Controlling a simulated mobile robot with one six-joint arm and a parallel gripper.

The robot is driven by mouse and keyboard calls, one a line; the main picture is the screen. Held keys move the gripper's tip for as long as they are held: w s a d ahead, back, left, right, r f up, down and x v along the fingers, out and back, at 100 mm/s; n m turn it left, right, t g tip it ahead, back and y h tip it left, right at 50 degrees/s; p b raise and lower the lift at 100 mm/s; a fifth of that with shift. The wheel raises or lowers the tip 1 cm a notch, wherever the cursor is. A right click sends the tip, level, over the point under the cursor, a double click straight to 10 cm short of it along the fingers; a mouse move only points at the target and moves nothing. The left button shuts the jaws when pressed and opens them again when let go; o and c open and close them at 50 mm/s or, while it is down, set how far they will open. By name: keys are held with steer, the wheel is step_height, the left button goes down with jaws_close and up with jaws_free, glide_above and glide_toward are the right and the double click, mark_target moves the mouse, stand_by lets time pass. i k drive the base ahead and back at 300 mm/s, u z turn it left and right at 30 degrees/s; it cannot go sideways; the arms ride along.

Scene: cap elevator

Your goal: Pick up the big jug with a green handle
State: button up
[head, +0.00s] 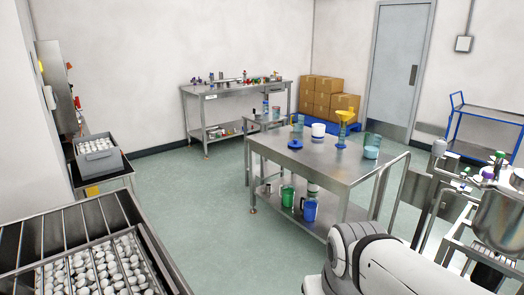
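No jug can be made out with a clearly green handle; the vessels are small in the head view. A clear, greenish jug-like vessel (371,146) with pale contents stands at the right end of the steel table (325,165). A smaller greenish vessel (298,123) stands at that table's far left. A green container (287,196) and a blue container (310,210) stand on its lower shelf. My white arm shows at the bottom right, in front of the table. My gripper is not in view.
A yellow funnel-like item (344,121), a white tub (318,130) and a blue item (295,144) also stand on the table. A steel machine (500,218) is at right. A grated bin of white caps (97,268) is at left. The green floor (205,215) between is clear.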

mark_target(372, 140)
steer(key=i, duration=3.35)
steer(key=z, duration=2.2)
steer(key=i, duration=0.5)
steer(key=z, duration=0.1)
